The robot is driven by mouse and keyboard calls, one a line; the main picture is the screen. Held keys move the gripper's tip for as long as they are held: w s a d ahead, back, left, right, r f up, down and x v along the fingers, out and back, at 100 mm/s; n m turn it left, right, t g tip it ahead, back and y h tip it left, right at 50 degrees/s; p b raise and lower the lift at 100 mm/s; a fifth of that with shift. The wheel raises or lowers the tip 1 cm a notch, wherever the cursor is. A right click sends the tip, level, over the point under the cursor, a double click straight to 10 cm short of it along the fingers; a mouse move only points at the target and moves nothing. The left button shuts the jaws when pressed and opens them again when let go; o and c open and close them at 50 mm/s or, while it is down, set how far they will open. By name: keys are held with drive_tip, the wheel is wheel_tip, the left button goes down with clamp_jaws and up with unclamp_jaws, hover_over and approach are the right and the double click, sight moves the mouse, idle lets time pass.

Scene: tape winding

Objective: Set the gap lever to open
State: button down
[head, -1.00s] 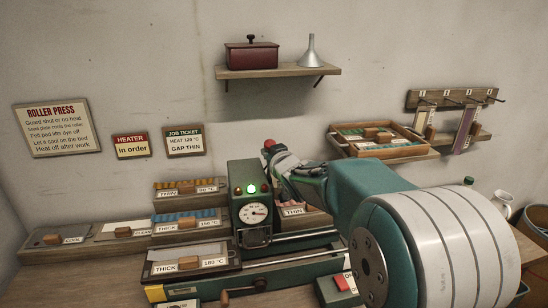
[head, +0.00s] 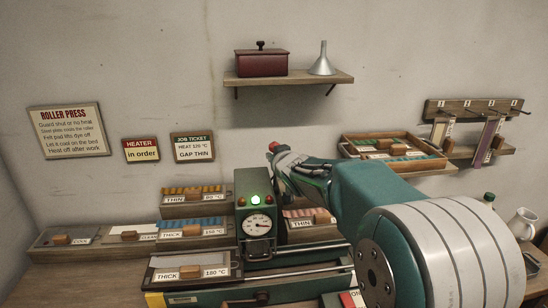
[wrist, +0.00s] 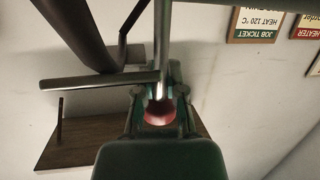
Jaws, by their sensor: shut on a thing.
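The gap lever's red knob (head: 274,147) shows at the top of the green roller press (head: 257,199). It also shows in the wrist view as a red ball (wrist: 160,113) between the fingers, with a grey rod (wrist: 162,55) running from it. My gripper (head: 281,152) is shut on this knob, above the press and slightly right of its dial. It also shows in the wrist view (wrist: 160,104). The lever's lower part and any gap markings are hidden or too small to read. The press lamp is lit green.
A wall shelf (head: 290,78) with a red box and funnel is above my gripper. A wooden tray (head: 392,149) and hanging strips are at right. Labelled trays surround the press at left. The job ticket (head: 193,147) reads heat 120 °C, gap thin.

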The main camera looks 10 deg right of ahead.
drive_tip(key=shift+f, duration=0.1)
drive_tip(key=c, duration=0.7)
unclamp_jaws()
drive_tip(key=shift+v, duration=5.9)
